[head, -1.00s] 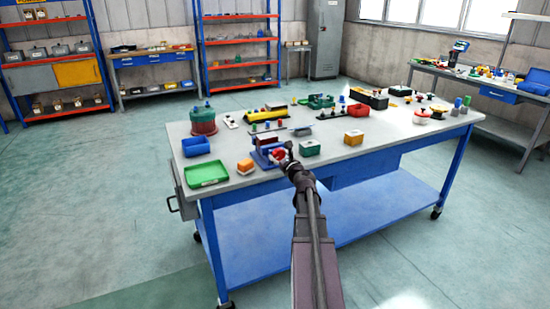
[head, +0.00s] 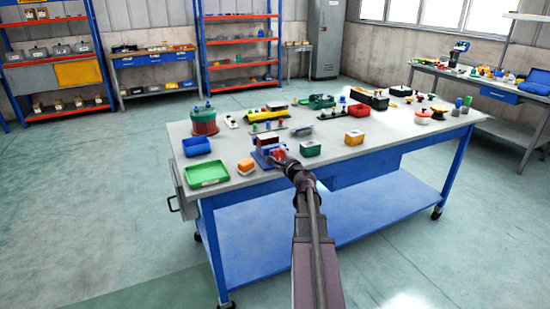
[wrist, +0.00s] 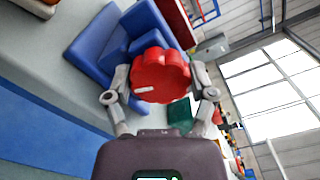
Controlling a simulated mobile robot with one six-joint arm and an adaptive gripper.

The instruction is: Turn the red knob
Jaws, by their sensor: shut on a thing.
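The red knob (wrist: 160,76) is a lobed wheel with a short white mark on its face. It sits on the front of a blue stand (wrist: 92,45), which stands on the table. My gripper (wrist: 160,92) has one finger on each side of the knob and is shut on it. In the head view my gripper (head: 283,160) is at the table's front edge, at the blue stand (head: 262,158). It hides much of the knob there.
A green box (head: 310,148) is close on the right. Behind stand several colored parts. The table's front right top is mostly clear.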

